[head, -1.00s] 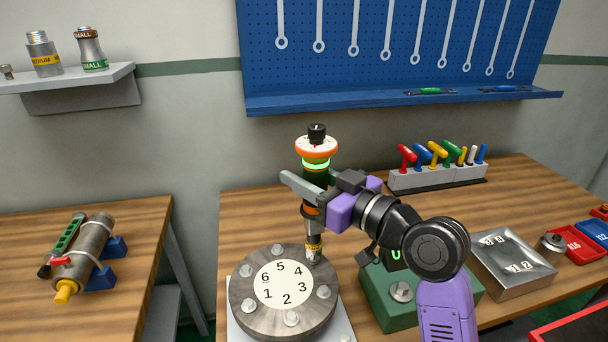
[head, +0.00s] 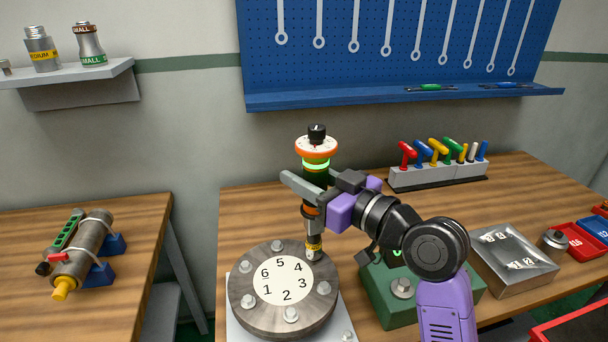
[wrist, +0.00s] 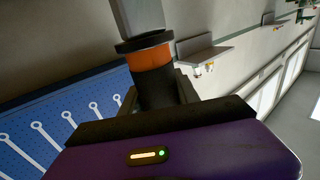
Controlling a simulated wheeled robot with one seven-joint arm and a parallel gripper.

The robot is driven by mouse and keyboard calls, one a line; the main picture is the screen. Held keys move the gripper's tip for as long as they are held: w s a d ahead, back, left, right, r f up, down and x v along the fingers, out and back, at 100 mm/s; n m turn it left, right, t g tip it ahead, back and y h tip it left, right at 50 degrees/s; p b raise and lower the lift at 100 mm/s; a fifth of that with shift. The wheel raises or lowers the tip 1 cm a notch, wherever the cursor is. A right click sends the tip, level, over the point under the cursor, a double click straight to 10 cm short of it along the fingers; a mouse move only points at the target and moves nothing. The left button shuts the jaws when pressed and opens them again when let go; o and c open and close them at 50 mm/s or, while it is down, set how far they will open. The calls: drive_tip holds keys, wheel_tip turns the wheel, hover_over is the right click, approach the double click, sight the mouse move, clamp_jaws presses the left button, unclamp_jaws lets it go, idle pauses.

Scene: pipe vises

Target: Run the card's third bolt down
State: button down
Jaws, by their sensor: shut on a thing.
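My gripper (head: 318,193) is shut on the power driver (head: 316,165), which has a dark body, an orange-and-white top, a black knob and a lit green ring. The driver stands upright over the round steel flange (head: 240,310). Its socket (head: 314,243) is down over the bolt beside number 4 and mostly hides that bolt's head. Other bolts show beside numbers 3 (head: 324,287), 2 (head: 291,314), 1 (head: 248,301), 6 (head: 246,267) and 5 (head: 277,247). In the wrist view the driver's black and orange body (wrist: 152,75) is between the fingers. I see no readable card listing an order.
A green box (head: 375,300) sits right of the flange, partly behind my arm. A metal tray (head: 520,275) and red and blue bins (head: 580,243) lie farther right. A rack of coloured handles (head: 437,175) stands at the back. The wood behind the flange is clear.

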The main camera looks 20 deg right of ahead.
drive_tip(key=shift+f+b, duration=0.55)
drive_tip(key=shift+f, duration=0.15)
idle(1.5)
drive_tip(key=shift+r, duration=0.2)
idle(0.8)
